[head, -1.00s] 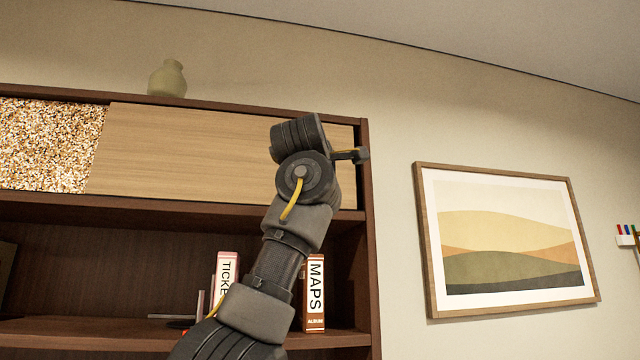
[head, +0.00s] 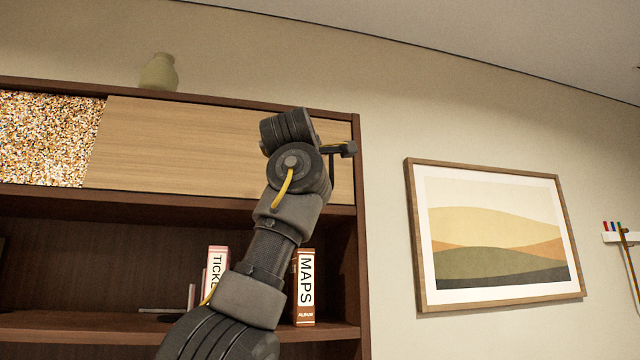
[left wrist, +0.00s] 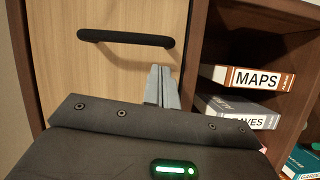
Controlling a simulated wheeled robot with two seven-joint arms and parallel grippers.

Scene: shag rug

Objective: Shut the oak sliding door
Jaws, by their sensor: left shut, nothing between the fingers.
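The oak sliding door (head: 180,145) is a pale wood panel in the upper bay of a dark cabinet. It covers the bay's right part; a speckled panel (head: 45,138) shows to its left. My left arm rises in front of the door's right part, and its wrist hides the fingers in the head view. In the left wrist view, a black bar handle (left wrist: 125,38) is on the oak panel. My left gripper (left wrist: 160,76) is shut and empty, with its tips close below one handle end in that picture. I cannot tell whether they touch the door. My right gripper is not in view.
The cabinet (head: 362,240) has an open shelf below the door, holding a MAPS album (head: 305,288) and other books. A green vase (head: 158,72) stands on top. A framed picture (head: 495,238) hangs on the wall to the right.

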